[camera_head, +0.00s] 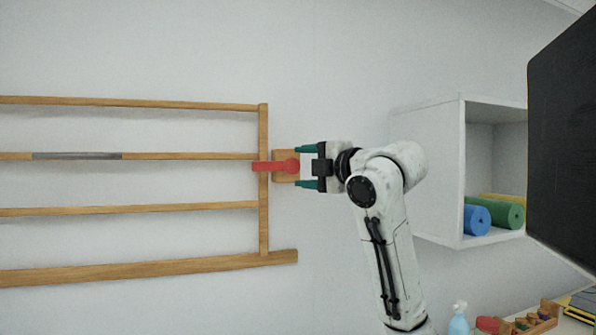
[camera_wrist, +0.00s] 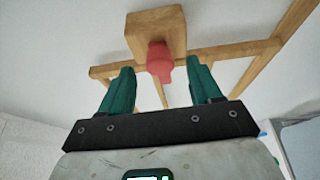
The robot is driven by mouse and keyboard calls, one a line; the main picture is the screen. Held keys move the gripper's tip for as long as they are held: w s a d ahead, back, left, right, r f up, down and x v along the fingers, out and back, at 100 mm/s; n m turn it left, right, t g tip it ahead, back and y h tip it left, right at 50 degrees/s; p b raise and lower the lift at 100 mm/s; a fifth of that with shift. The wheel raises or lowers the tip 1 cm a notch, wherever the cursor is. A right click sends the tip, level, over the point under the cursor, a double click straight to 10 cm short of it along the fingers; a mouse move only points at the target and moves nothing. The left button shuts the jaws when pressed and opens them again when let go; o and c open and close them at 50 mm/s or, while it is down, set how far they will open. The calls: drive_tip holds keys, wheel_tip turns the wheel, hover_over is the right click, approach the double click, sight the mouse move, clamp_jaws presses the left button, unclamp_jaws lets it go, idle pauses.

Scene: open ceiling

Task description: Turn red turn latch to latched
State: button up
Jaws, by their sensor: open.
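The red turn latch (camera_head: 270,166) sits on a small wooden block (camera_head: 280,180) at the right end of a wooden rail frame (camera_head: 264,215). In the head view its bar points left, lying horizontally across the frame's upright. My gripper (camera_head: 297,167) reaches from the right with teal fingers, one above and one below the latch's rounded right end. In the wrist view the latch (camera_wrist: 160,62) shows between my open fingers (camera_wrist: 156,78), apart from both, with the wooden block (camera_wrist: 155,30) behind it. Whether a finger touches the block is unclear.
A white wall shelf (camera_head: 462,170) with rolled blue (camera_head: 477,219) and green (camera_head: 509,215) mats hangs to the right, behind my arm. A dark panel (camera_head: 560,150) fills the far right. A spray bottle (camera_head: 459,320) and small items stand below. The wall above the latch is clear.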

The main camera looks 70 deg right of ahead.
drive_tip(key=b+v, duration=0.1)
drive_tip(key=v, duration=0.6)
drive_tip(key=shift+s+a, duration=0.15)
drive_tip(key=shift+s, duration=0.15)
drive_tip(key=shift+s, duration=0.1)
